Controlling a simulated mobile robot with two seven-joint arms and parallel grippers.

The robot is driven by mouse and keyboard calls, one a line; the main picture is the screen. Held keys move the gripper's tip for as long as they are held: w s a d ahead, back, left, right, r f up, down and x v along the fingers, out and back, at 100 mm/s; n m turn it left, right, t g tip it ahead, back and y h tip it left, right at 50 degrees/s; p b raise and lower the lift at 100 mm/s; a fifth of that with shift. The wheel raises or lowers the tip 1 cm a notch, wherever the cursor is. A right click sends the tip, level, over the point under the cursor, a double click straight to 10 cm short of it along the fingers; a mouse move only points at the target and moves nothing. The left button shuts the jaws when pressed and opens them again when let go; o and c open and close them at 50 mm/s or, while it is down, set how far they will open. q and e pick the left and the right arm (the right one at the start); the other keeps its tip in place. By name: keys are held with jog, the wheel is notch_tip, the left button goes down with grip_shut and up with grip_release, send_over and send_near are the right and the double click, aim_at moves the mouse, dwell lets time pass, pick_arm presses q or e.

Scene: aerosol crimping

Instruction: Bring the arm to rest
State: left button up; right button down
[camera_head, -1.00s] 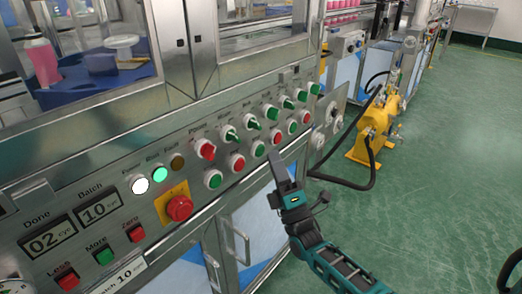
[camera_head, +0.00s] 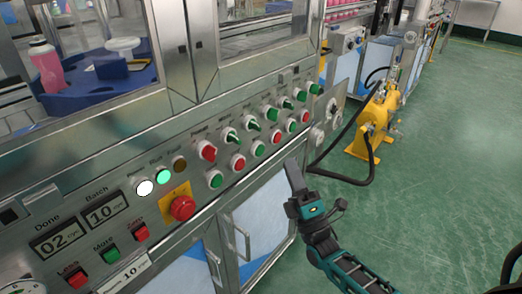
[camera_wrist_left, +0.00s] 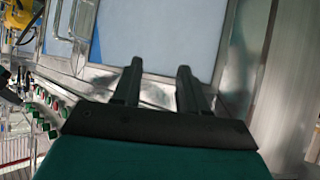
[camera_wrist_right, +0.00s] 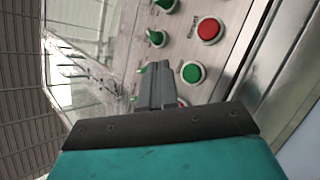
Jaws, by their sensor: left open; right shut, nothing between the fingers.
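My right gripper (camera_head: 291,175) is shut and empty in the head view. It points up in front of the lower edge of the control panel (camera_head: 130,180), right of the red emergency button (camera_head: 182,208). In the right wrist view the closed fingers (camera_wrist_right: 154,72) overlap part of the panel, near a green button (camera_wrist_right: 192,72) and a red button (camera_wrist_right: 209,29). I cannot tell the exact gap to the panel. My left gripper is outside the head view. In the left wrist view its fingers (camera_wrist_left: 158,72) are apart with nothing between them, in front of a pale cabinet door (camera_wrist_left: 160,38).
Cabinet doors with a protruding handle (camera_head: 238,243) lie below the panel. A yellow machine (camera_head: 372,128) with a black hose (camera_head: 340,181) stands on the green floor (camera_head: 440,190), which is largely free at right. A pink bottle (camera_head: 46,66) stands behind the machine window.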

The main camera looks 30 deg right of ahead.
dwell(0.5)
jog(key=s+a+f+m+g+y, duration=0.4)
jog(key=s+a+f+m+g, duration=0.9)
jog(key=a+f+m+g, duration=0.3)
pick_arm(q)
jog(key=s+a+r+y+p, duration=0.1)
jog(key=s+a+r+p, duration=0.1)
jog(key=r+p, duration=0.7)
jog(key=a+p, duration=0.1)
jog(key=p, duration=0.5)
jog(key=shift+a+r, duration=0.3)
jog(key=shift+a, duration=0.05)
pick_arm(e)
jog(key=s+d+r+m, duration=0.1)
jog(key=r, duration=0.5)
jog(key=s+d+r+h, duration=0.1)
jog(key=d+r, duration=0.1)
jog(key=r, duration=0.3)
jog(key=shift+s+r+m+t+h, duration=0.25)
jog(key=shift+r+m+t+h, duration=0.05)
jog(key=shift+r+m, duration=0.1)
pick_arm(q)
jog(key=shift+d+f, duration=0.1)
jog(key=shift+f, duration=0.05)
jog(key=shift+w, duration=0.15)
